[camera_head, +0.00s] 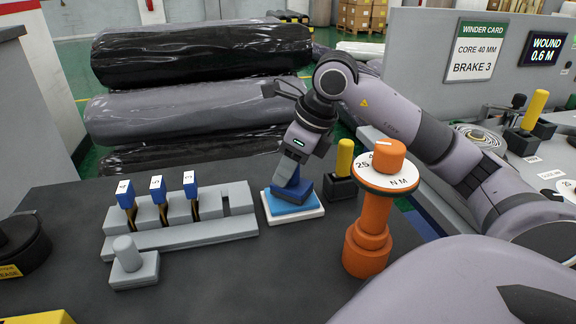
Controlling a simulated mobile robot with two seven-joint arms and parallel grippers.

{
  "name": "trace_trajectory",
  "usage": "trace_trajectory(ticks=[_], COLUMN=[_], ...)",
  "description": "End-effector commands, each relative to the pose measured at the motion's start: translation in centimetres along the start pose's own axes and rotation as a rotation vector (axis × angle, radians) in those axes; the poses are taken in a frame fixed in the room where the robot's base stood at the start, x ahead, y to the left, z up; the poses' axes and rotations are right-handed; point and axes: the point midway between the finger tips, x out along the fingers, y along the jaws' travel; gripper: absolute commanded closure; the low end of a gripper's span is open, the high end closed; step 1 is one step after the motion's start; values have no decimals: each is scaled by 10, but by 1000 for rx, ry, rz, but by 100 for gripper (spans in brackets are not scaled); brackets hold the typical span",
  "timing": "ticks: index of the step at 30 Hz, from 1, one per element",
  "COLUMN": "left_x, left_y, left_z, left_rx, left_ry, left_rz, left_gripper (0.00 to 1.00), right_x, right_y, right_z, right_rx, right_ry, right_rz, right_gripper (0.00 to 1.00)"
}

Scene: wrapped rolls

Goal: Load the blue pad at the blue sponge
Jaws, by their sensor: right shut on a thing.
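My right gripper (289,178) points down over the blue sponge and is shut on a dark blue pad (291,194). The pad is partly covered by the gripper's fingers. The lighter blue sponge (281,208) lies on a white tray (299,217) on the dark table. The pad is right over the sponge and appears to touch it, but any small gap is hard to tell. My left gripper is not in view.
Left of the sponge, a grey rack (182,233) holds several blue-topped tools, with an empty slot at its right end. A yellow-handled tool (344,160) and an orange torque post (370,235) stand to the right. The front middle table is clear.

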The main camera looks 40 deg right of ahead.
Motion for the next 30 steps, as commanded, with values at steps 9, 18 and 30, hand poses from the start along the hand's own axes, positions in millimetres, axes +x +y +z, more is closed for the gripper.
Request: trace_trajectory(ticks=[9,18,30], left_x=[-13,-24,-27], left_y=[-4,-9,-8], left_z=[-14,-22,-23], left_rx=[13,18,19], left_ry=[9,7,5], left_rz=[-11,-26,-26], left_gripper=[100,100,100], right_x=[-30,-52,-57], right_y=[-1,-1,-1], right_z=[12,21,24], right_rx=[1,1,1], right_ry=[-4,-3,-3], right_rz=[-2,-2,-2], right_gripper=[89,89,89])
